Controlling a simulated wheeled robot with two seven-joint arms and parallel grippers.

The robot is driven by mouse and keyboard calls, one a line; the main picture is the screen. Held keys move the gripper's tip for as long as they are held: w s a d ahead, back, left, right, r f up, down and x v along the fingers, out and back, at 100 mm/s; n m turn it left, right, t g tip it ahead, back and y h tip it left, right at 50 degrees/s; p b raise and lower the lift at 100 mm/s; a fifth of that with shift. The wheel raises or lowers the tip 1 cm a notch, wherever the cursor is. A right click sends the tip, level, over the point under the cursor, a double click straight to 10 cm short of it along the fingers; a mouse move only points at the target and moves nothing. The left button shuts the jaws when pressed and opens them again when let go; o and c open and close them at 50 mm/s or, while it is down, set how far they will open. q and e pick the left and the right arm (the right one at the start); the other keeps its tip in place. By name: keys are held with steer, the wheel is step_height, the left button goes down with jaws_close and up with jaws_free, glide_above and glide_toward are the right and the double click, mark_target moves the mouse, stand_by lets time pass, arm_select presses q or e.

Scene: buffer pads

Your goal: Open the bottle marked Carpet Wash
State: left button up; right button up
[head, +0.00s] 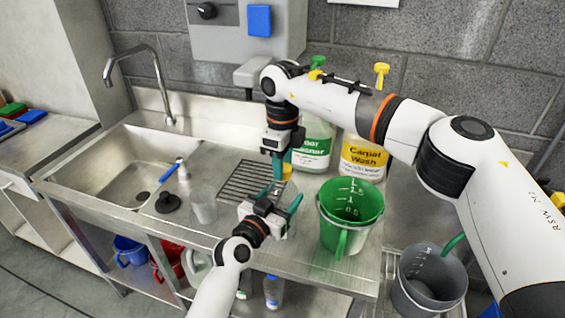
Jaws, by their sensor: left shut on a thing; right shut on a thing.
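A large container (362,158) with a yellow label, which looks to read "Carpet Wash", stands at the back of the counter, partly behind my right arm. My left gripper (279,212), the lower one, is shut on a small, pale, see-through bottle (279,226) above the steel counter. Any writing on that bottle is hidden or too small to read. My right gripper (280,177) points down just above it, shut on a small yellow piece (288,170) that looks like the bottle's cap. I cannot tell whether cap and bottle are joined.
A green-labelled container (312,150) stands left of the yellow-labelled one. A green measuring jug (350,215) is at the right. A grey bucket (430,285) is lower right.

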steer(key=n, duration=1.9)
steer(key=shift+r, duration=0.2)
steer(key=shift+r, duration=1)
